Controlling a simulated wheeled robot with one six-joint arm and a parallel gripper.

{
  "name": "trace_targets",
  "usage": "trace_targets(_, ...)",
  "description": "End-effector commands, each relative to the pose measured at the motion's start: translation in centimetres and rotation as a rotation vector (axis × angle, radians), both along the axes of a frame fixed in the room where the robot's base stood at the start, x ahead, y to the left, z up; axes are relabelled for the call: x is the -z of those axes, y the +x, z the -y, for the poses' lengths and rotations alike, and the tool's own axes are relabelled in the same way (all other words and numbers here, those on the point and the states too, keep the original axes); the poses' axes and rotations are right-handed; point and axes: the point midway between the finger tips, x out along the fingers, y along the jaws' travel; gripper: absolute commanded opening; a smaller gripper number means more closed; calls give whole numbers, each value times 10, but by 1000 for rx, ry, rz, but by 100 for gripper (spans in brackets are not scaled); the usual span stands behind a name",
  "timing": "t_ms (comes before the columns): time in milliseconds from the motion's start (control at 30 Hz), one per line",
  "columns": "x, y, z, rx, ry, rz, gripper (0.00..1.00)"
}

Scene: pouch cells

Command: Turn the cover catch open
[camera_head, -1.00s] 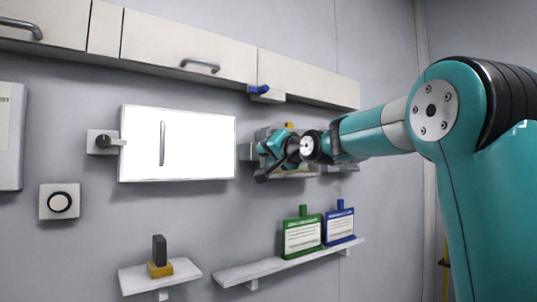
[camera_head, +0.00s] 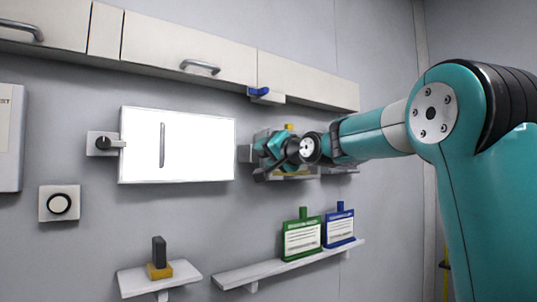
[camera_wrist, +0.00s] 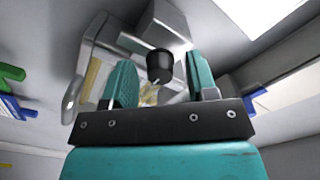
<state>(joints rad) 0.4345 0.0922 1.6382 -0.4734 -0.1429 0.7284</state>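The white cover (camera_head: 200,145) is a bright flat panel on the wall with an upright bar handle (camera_head: 162,145). My gripper (camera_head: 265,153) is right of the cover, in front of a grey wall fixture (camera_head: 245,153). In the wrist view, my gripper (camera_wrist: 163,75) has its teal fingers apart. A black round knob (camera_wrist: 159,64) shows between them; I cannot tell whether they touch it.
Cupboards (camera_head: 185,45) run above, with a blue lever (camera_head: 259,91) under them. Below, a shelf (camera_head: 265,271) holds a green pouch (camera_head: 302,237) and a blue pouch (camera_head: 339,227). A small shelf (camera_head: 150,282) holds a dark block on a yellow base. A round button (camera_head: 59,203) is at left.

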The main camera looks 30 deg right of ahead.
Motion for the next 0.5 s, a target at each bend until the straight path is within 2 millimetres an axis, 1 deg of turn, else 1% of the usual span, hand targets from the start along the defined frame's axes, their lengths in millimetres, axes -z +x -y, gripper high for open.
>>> trace_targets(167, 1, -4, 0, 1, -1, 1, 53)
trace_targets(267, 2, -16, 1, 2, -1, 2, 53)
trace_targets(367, 4, -37, 2, 4, -3, 3, 53)
trace_targets(500, 4, -73, 4, 6, -3, 4, 53)
